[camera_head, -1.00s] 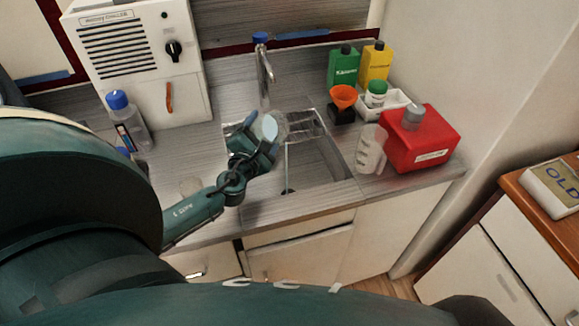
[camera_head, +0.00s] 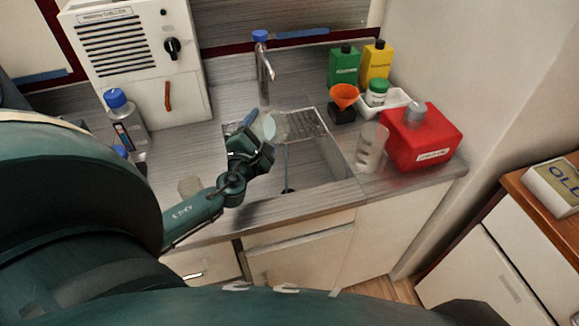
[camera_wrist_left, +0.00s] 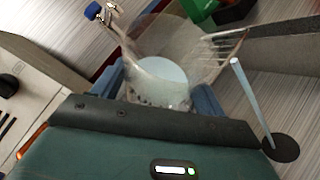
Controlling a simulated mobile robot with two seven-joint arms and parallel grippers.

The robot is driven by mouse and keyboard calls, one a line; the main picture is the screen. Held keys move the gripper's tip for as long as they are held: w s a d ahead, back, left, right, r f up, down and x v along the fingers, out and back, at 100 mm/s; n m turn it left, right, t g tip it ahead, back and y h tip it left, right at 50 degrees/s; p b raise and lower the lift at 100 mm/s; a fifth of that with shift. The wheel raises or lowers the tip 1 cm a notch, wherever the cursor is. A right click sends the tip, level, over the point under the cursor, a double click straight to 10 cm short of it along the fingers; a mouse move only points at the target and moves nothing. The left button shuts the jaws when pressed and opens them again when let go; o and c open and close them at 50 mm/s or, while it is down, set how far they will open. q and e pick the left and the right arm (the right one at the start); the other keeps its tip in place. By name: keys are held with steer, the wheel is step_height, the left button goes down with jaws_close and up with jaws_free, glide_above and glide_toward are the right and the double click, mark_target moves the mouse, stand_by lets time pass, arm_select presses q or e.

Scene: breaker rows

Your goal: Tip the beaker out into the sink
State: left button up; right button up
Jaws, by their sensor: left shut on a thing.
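My left gripper (camera_head: 262,138) is shut on a clear beaker (camera_head: 281,126) and holds it over the sink (camera_head: 318,172). The beaker is tilted, with a pale blue disc at its near end. In the left wrist view the beaker (camera_wrist_left: 160,75) sits between the blue fingertips (camera_wrist_left: 160,92), its mouth pointing away from the gripper. My right gripper is not in view.
A white machine (camera_head: 135,65) and blue-capped bottle (camera_head: 122,118) stand left.

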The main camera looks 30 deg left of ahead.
arm_select(q)
steer(key=shift+f+b, duration=0.1)
steer(key=shift+b, duration=0.35)
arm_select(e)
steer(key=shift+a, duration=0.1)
arm_select(q)
steer(key=shift+f+m+b, duration=0.1)
steer(key=shift+m+b, duration=0.4)
steer(key=shift+b, duration=0.05)
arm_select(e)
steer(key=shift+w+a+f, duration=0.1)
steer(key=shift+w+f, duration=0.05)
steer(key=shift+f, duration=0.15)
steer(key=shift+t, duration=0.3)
arm_select(q)
steer(key=shift+b, duration=0.35)
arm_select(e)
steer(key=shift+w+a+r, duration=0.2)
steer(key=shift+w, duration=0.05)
arm_select(q)
steer(key=shift+d+f+m+t+b, duration=0.1)
steer(key=shift+f+m+t+b, duration=0.15)
steer(key=shift+m+b, duration=0.2)
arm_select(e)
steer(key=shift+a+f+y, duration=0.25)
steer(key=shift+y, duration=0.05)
